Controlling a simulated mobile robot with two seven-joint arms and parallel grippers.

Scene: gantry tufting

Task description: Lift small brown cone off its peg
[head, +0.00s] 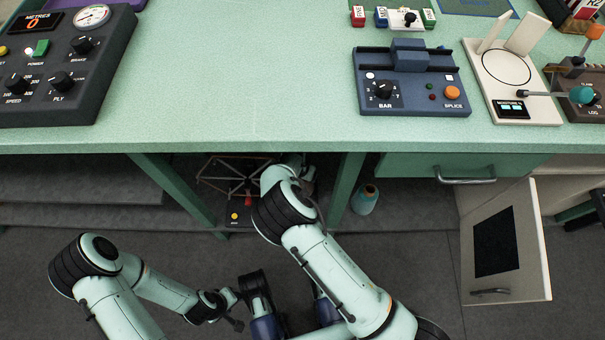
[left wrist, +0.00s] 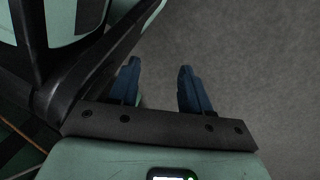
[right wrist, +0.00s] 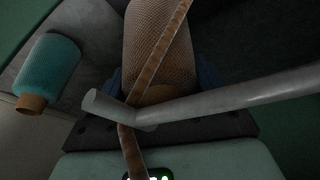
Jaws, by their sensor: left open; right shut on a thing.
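The small brown cone (right wrist: 158,40), with a mesh-like surface, fills the upper middle of the right wrist view. My right gripper (right wrist: 160,80) is shut on it, with blue fingers on both sides. A rusty bar and a grey rod cross in front of the cone's lower part. Its peg cannot be made out, so I cannot tell whether the cone is still on it. In the head view my right arm reaches under the table, and its gripper is hidden. My left gripper (left wrist: 159,68) is open and empty above the grey floor.
A teal cone (right wrist: 48,68) stands left of the brown cone; it also shows under the table (head: 365,199). A wire rack (head: 235,175) is under the table. The table edge (head: 300,147) overhangs my right arm. An open cabinet door (head: 530,240) is at the right.

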